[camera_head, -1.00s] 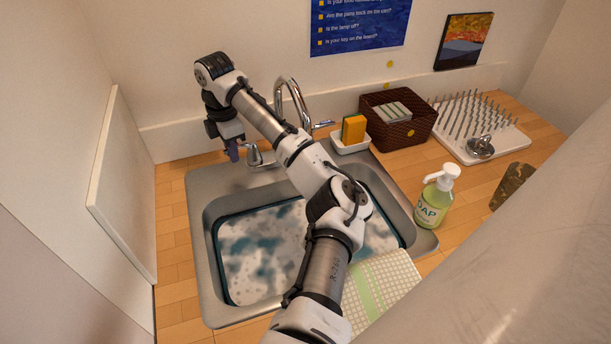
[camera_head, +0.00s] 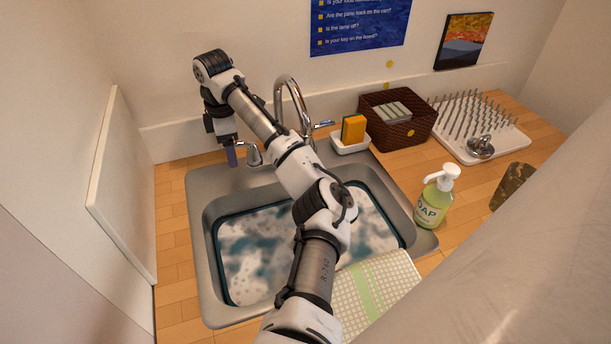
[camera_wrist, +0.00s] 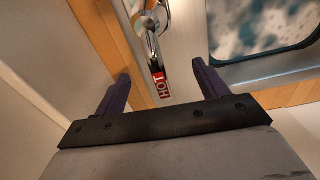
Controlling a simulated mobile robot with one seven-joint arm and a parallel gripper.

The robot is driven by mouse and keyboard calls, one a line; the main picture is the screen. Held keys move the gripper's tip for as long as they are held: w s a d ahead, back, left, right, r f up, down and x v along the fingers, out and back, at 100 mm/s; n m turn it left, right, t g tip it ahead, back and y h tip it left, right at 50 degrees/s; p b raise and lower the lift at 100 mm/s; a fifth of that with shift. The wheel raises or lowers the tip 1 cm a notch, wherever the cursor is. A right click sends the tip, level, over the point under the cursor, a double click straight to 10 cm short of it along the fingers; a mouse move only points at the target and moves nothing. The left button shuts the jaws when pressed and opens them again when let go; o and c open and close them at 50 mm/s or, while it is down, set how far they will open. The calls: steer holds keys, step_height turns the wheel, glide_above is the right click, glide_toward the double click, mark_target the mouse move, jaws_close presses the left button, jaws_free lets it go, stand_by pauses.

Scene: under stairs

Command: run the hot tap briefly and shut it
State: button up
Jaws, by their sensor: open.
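The hot tap lever (camera_wrist: 158,82) has a red HOT label and lies between the two fingers of my gripper (camera_wrist: 158,85) in the wrist view, with a gap on each side. The gripper is open and holds nothing. In the head view my gripper (camera_head: 231,155) points down at the sink's back left corner, just left of the hot tap's chrome body (camera_head: 254,156). The curved chrome spout (camera_head: 293,100) rises behind my arm. A blue-marked lever (camera_head: 323,125) shows to its right. No running water can be made out; my arm hides part of the basin.
The steel sink (camera_head: 205,290) holds a tub of foamy water (camera_head: 250,250). A sponge (camera_head: 353,128) in a white dish, a brown basket (camera_head: 400,120), a peg rack (camera_head: 480,125), a soap bottle (camera_head: 434,200) and a checked cloth (camera_head: 380,290) stand or lie right of it. A pale panel (camera_head: 120,190) borders the left.

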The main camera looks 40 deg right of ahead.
steer(key=shift+r, duration=3.5)
steer(key=shift+s, duration=0.1)
